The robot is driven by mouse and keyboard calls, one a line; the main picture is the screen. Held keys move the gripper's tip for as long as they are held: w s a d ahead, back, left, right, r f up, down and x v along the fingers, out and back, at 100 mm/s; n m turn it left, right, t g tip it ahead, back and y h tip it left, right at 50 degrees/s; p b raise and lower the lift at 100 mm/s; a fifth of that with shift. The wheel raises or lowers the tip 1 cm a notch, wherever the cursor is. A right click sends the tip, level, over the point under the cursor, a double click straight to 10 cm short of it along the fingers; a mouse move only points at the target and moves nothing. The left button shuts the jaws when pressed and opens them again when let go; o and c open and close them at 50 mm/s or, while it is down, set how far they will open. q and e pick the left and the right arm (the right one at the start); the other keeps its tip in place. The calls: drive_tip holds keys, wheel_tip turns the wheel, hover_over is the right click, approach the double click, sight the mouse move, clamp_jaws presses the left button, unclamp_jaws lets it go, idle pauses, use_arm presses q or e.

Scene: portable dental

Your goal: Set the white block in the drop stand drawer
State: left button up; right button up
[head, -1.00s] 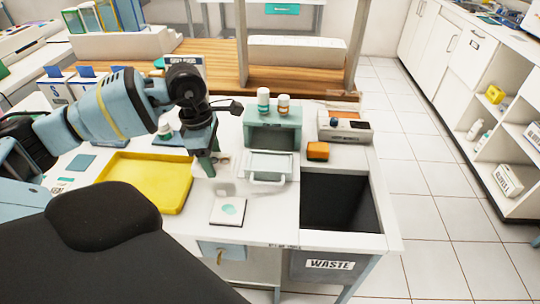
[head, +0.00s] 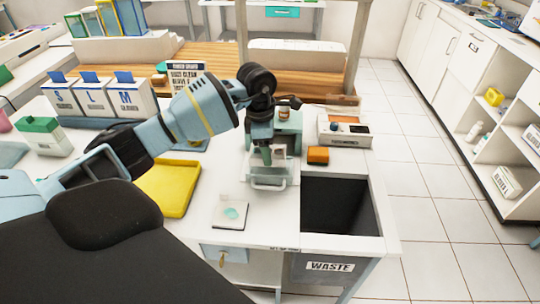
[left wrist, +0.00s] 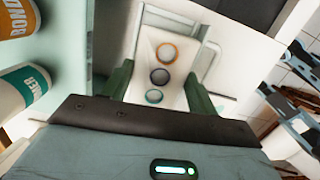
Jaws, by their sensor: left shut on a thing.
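The white block (left wrist: 160,76) has three ringed wells, orange, dark and teal, in the left wrist view. My left gripper (left wrist: 162,82) is shut on it, with a green finger on each side. In the head view my left gripper (head: 266,155) points down over the open drawer (head: 268,184) of the pale green drop stand (head: 291,124). The drawer's handle faces the table's front. My gripper and arm hide much of the stand and drawer, and I cannot tell whether the block touches the drawer.
Bottles (left wrist: 22,88) stand close beside the gripper on the stand. An orange block (head: 317,155) and a small device (head: 344,132) are to the right. The open waste bin (head: 340,207) is at front right. A yellow tray (head: 165,187) and a pad (head: 230,215) lie left.

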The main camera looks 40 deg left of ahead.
use_arm(q)
drive_tip(key=shift+w+d, duration=0.25)
drive_tip(key=shift+w, duration=0.2)
drive_tip(key=shift+a+f, duration=0.1)
drive_tip(key=shift+f, duration=1.7)
drive_tip(key=shift+s+f, duration=0.1)
drive_tip(key=o, duration=0.8)
drive_tip(key=r, duration=0.8)
drive_tip(key=a+r, duration=0.1)
drive_tip(key=r, duration=0.3)
drive_tip(key=shift+s+r, duration=0.1)
drive_tip(key=shift+s, duration=0.3)
